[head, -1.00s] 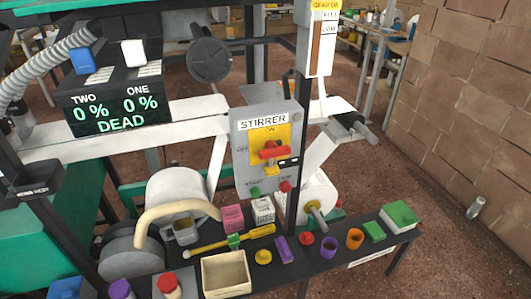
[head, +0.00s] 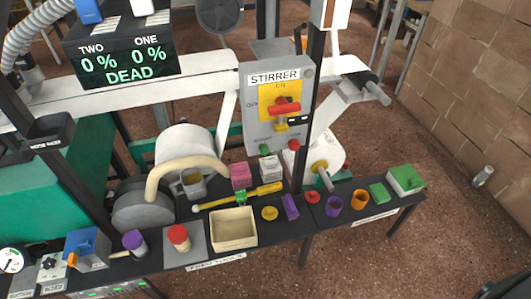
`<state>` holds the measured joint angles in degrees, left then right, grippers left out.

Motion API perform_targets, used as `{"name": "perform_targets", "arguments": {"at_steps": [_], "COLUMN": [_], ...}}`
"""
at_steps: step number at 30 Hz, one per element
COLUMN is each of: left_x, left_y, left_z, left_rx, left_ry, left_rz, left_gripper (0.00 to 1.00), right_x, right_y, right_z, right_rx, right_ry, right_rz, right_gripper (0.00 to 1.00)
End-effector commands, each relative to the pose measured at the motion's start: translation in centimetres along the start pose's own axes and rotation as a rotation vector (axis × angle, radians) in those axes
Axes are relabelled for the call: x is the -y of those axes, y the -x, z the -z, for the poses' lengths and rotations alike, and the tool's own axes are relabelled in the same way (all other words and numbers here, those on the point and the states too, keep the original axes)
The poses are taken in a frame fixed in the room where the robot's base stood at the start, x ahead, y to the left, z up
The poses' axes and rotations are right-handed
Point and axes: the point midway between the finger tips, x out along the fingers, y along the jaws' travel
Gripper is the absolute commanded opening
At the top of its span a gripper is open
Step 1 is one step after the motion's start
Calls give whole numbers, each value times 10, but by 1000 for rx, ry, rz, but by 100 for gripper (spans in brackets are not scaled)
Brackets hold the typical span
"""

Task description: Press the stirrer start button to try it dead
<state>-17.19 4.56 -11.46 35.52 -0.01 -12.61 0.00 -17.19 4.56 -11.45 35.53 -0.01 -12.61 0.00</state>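The grey stirrer panel (head: 250,100) stands upright near the middle, labelled STIRRER. Its green start button (head: 264,150) is at the lower left of the panel and a red stop button (head: 294,145) at the lower right. Above them, a red switch handle (head: 285,107) lies across a yellow plate (head: 266,92), roughly level, with ON above and OFF at its left. A small yellow piece (head: 281,127) and a dark tag (head: 298,119) hang below the handle. Nothing touches the buttons.
A black display (head: 125,65) reads TWO 0 %, ONE 0 %, DEAD. Below the panel, a dark shelf (head: 310,223) holds a cream tray (head: 233,243), a yellow tool (head: 240,196), coloured cups and blocks. A dark post (head: 311,120) stands at the panel's right. Open floor lies right.

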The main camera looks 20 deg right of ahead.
Motion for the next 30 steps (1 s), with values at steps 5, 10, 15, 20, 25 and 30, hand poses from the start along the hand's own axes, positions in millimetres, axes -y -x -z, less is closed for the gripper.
{"name": "perform_targets", "arguments": {"at_steps": [5, 10, 15, 20, 25, 30], "left_x": [0, 0, 0, 0, 0, 0], "left_y": [0, 0, 0, 0, 0, 0], "left_z": [0, 0, 0, 0, 0, 0], "left_rx": [0, 0, 0, 0, 0, 0], "left_ry": [0, 0, 0, 0, 0, 0], "left_rz": [0, 0, 0, 0, 0, 0], "left_gripper": [40, 40, 40, 40, 40, 40], "right_x": [0, 0, 0, 0, 0, 0], "right_y": [0, 0, 0, 0, 0, 0], "right_z": [0, 0, 0, 0, 0, 0], "right_rx": [0, 0, 0, 0, 0, 0], "right_ry": [0, 0, 0, 0, 0, 0], "right_rz": [0, 0, 0, 0, 0, 0], "right_gripper": [28, 13, 0, 0, 0, 0]}}
